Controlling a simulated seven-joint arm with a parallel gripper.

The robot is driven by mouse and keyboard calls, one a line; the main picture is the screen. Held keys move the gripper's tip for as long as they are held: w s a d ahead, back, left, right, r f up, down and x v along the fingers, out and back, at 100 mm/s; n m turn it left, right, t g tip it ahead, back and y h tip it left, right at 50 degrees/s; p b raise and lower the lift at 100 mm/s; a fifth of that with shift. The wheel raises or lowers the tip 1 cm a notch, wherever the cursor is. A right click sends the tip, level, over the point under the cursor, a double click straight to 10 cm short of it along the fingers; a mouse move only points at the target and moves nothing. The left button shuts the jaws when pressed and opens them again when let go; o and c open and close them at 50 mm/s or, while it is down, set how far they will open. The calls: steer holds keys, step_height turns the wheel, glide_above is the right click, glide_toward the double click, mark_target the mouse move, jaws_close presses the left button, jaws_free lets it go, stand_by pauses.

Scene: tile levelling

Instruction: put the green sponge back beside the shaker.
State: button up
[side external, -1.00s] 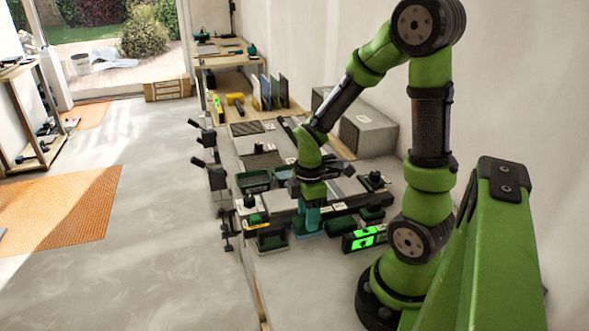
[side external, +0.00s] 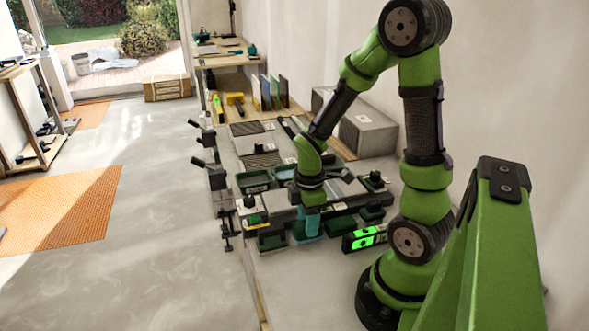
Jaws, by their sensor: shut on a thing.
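My gripper (side external: 312,212) points down over the near edge of the work table, among small green trays. It is shut on a small teal-green thing (side external: 312,224), which I take for the green sponge. The sponge is low, in front of the dark rail and close to a tray behind the level; whether it touches anything under it cannot be told. The wrist covers part of the view. I cannot single out the shaker among the small dark items.
A dark green tray (side external: 271,241) is to the left; another tray (side external: 254,181) lies farther back. Black-knobbed pieces stand left (side external: 250,201) and right (side external: 375,178). Grey blocks (side external: 368,133) are behind.

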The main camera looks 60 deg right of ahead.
steer(key=shift+f, duration=0.6)
steer(key=o, duration=1.4)
steer(key=shift+d, duration=0.1)
steer(key=shift+w, duration=0.1)
steer(key=shift+r, duration=4.05)
